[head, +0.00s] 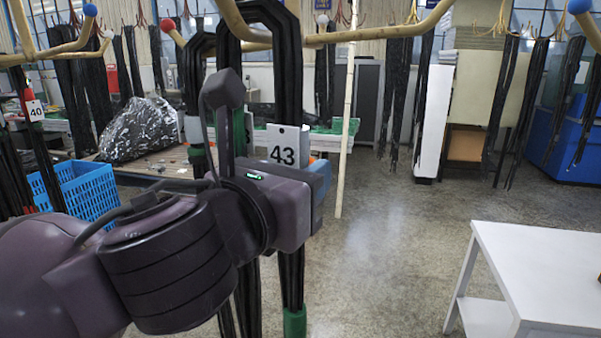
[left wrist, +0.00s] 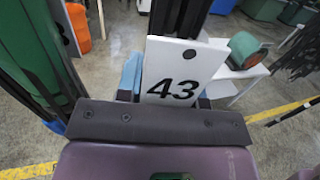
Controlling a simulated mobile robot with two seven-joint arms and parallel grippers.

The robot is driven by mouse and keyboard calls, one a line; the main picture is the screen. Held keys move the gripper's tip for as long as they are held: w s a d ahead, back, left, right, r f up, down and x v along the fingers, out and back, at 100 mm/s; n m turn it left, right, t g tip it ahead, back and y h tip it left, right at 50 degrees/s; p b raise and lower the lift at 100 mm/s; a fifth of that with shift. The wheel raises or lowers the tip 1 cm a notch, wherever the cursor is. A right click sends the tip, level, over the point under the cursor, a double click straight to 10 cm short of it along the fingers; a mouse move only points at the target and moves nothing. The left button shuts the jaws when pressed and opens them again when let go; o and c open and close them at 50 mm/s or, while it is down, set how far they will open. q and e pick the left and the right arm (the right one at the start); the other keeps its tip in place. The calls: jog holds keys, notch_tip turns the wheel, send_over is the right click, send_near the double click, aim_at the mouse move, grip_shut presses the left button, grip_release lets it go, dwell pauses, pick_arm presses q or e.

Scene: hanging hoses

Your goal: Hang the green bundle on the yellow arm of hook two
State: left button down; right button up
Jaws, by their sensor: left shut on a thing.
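A black hose bundle (head: 290,85) with a green band (head: 295,322) at its lower end hangs upright in the middle of the head view. Its top loop is at the yellow arm (head: 370,35); whether it rests on the arm is unclear. A white tag (head: 287,146) reading 43 is on the bundle and also shows in the left wrist view (left wrist: 183,75). My left gripper (head: 318,190) is shut on the bundle just below the tag, its blue fingers beside it. The grip itself is largely hidden. My right gripper is out of view.
Another bundle with tag 40 (head: 35,111) hangs at the far left. A blue crate (head: 90,190) and a foil-wrapped heap (head: 140,130) lie behind my arm. A white table (head: 545,270) stands at the right front. More hoses hang at the back; the middle floor is clear.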

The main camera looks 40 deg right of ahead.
pick_arm(q)
jog(key=shift+r, duration=0.1)
jog(key=c, duration=0.7)
grip_release()
jog(key=shift+p+v, duration=3)
jog(key=shift+v, duration=2.4)
